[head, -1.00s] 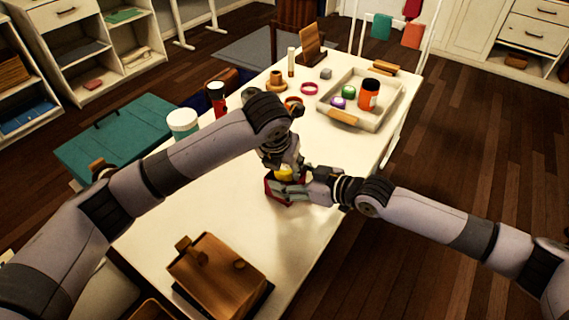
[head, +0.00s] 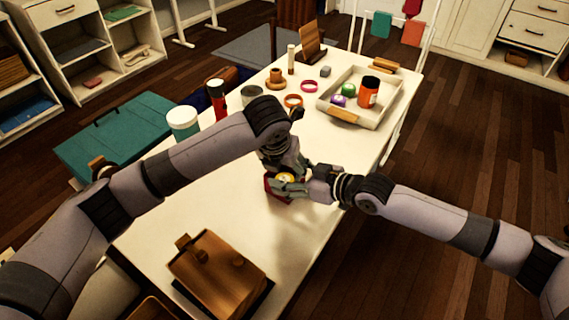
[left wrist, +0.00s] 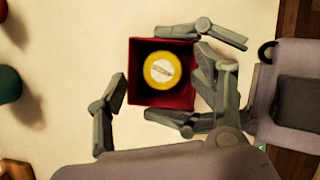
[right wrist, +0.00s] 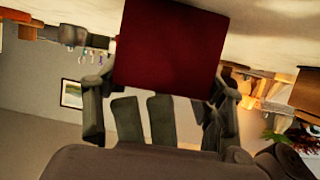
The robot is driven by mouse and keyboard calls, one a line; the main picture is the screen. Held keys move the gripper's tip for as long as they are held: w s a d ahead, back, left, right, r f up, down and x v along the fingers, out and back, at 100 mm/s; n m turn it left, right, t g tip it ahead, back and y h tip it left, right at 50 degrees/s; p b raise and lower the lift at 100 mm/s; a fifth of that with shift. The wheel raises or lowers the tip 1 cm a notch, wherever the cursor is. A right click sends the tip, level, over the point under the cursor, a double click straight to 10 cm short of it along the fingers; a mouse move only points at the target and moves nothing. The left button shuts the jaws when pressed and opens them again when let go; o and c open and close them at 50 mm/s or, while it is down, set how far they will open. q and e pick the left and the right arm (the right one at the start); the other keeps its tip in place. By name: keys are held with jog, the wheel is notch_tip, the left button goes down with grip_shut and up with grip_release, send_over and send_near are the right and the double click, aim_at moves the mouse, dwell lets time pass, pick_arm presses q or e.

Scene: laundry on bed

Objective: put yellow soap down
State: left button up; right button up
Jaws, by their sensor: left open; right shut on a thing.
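The yellow soap (left wrist: 160,70) is a round yellow piece with a pale top. In the left wrist view it lies inside an open dark red box (left wrist: 136,92), and it also shows in the head view (head: 286,178). My left gripper (left wrist: 160,66) is open above the box, its fingers spread to either side and clear of the soap. My right gripper (head: 291,186) is shut on the red box from the right side. In the right wrist view the red box (right wrist: 172,45) sits between its fingers. Whether the box touches the table is hidden.
The white table (head: 215,200) is clear around the box. A wooden box (head: 215,275) stands at the near end. A tray (head: 385,105) with an orange jar (head: 368,95) and small items is at the far right.

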pick_arm(q)
jog(key=shift+r, duration=0.2)
jog(key=v, duration=1.2)
jog(key=shift+r, duration=0.45)
pick_arm(e)
jog(key=o, duration=1.2)
jog(key=v, duration=1.2)
jog(key=shift+s, duration=0.1)
